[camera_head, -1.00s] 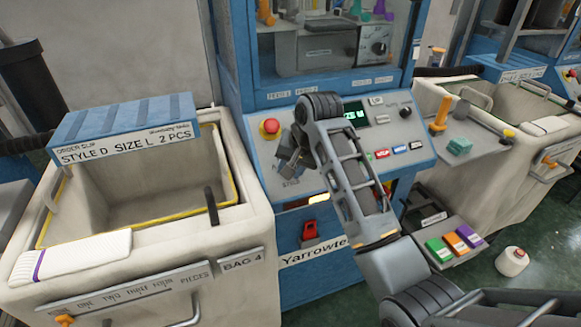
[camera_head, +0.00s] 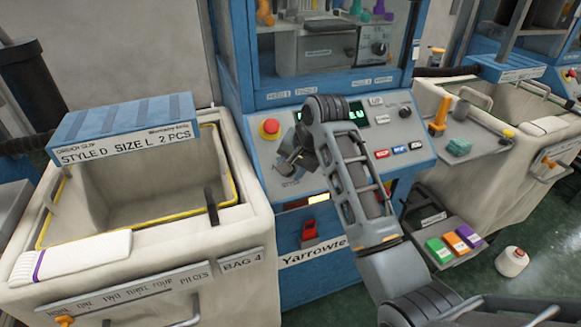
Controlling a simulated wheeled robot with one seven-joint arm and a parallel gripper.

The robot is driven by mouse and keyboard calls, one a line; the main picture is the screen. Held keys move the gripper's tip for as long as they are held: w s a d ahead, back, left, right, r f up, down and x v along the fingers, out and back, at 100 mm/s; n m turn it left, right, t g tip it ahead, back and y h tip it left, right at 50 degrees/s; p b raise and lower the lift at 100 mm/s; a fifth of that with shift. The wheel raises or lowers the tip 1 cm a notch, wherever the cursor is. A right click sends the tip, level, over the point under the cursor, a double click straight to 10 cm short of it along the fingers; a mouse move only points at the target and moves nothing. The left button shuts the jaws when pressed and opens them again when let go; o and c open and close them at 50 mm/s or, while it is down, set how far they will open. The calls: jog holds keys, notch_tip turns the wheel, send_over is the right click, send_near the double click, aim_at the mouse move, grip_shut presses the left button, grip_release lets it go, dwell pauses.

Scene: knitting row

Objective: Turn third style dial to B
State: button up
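The blue machine's sloped control panel (camera_head: 345,170) is in the middle of the head view. A label that seems to read STYLE (camera_head: 290,182) is at its lower left. My gripper (camera_head: 285,167) is over the panel's left part, just above that label. The style dial is not clearly visible; my gripper and wrist cover that area. I cannot tell whether the gripper touches a dial, or whether its fingers are open or shut. A green display (camera_head: 357,115) shows partly beside my arm; its text is not clear.
A red stop button (camera_head: 269,128) is close to the left of my gripper. Red, blue and dark buttons (camera_head: 399,149) and a black knob (camera_head: 405,111) are right of my arm. A bin with a blue order slip holder (camera_head: 125,130) stands left. A tray (camera_head: 470,150) with tools is right.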

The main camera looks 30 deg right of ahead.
jog(key=o, duration=0.3)
jog(key=shift+b+v, duration=0.45)
jog(key=shift+v, duration=3.4)
jog(key=shift+f, duration=0.1)
jog(key=s+a+f+n+t+h, duration=0.15)
jog(key=s+a+f, duration=0.25)
jog(key=s+f, duration=0.5)
jog(key=s+a+f+n+t, duration=0.3)
jog(key=s+f, duration=0.5)
jog(key=s, duration=0.4)
jog(key=s+a+r+n+t, duration=0.1)
jog(key=s+r, duration=0.3)
jog(key=s, duration=0.4)
jog(key=s+a+r+n+t, duration=0.2)
jog(key=s+r, duration=0.3)
jog(key=s, duration=0.3)
jog(key=s+a+r+n+t+y, duration=0.1)
jog(key=s+r+n+t, duration=0.1)
jog(key=s+r, duration=0.3)
jog(key=shift+s+a+r+n+b, duration=0.15)
jog(key=shift+s+n, duration=0.25)
jog(key=shift+s, duration=0.3)
jog(key=shift+s+a+r+n+b, duration=0.1)
jog(key=shift+s+a+n+b, duration=0.2)
jog(key=shift+s, duration=0.4)
